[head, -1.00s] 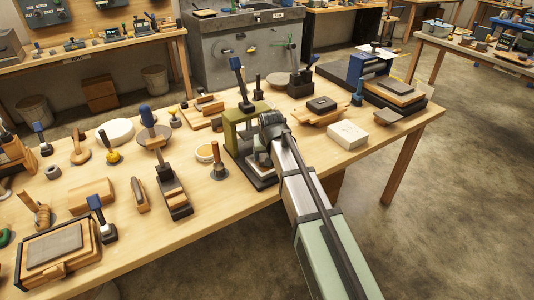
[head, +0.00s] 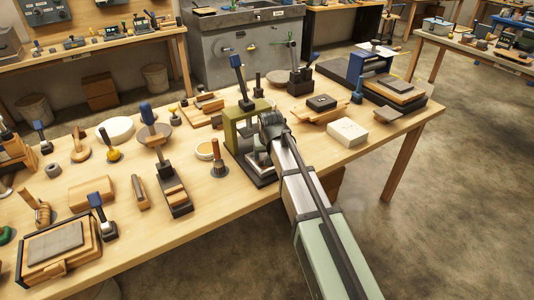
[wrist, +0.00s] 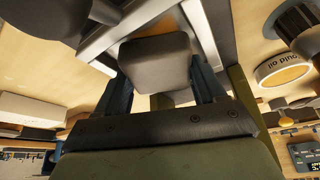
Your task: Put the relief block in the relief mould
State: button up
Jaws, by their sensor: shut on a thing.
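My gripper (wrist: 162,88) is shut on a smooth grey block with rounded edges, which I take to be the relief block (wrist: 155,60). Its two dark fingers stand on either side of it in the wrist view. Beyond the block is a bright metal frame (wrist: 96,46) around a pale opening, perhaps the relief mould. I cannot tell whether the block touches it. In the head view my gripper is low at the green press (head: 237,128), over its dark base (head: 262,182); my arm hides the block and most of the frame there.
A round cream-topped tin (head: 205,151) and a brush (head: 218,169) stand left of the press. A white block (head: 347,133) and a dark block (head: 321,102) on a wooden board lie to its right.

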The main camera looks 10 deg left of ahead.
jog(key=shift+s+d+f, duration=0.15)
jog(key=shift+s+f, duration=0.1)
jog(key=shift+f, duration=0.5)
jog(key=o, duration=1.2)
jog(key=shift+c, duration=0.2)
jog(key=shift+o, duration=1)
jog(key=shift+d+r, duration=0.1)
jog(key=shift+r, duration=0.1)
jog(key=shift+o, duration=0.2)
jog(key=v, duration=1.4)
jog(key=shift+a+r, duration=0.25)
jog(key=shift+r, duration=0.05)
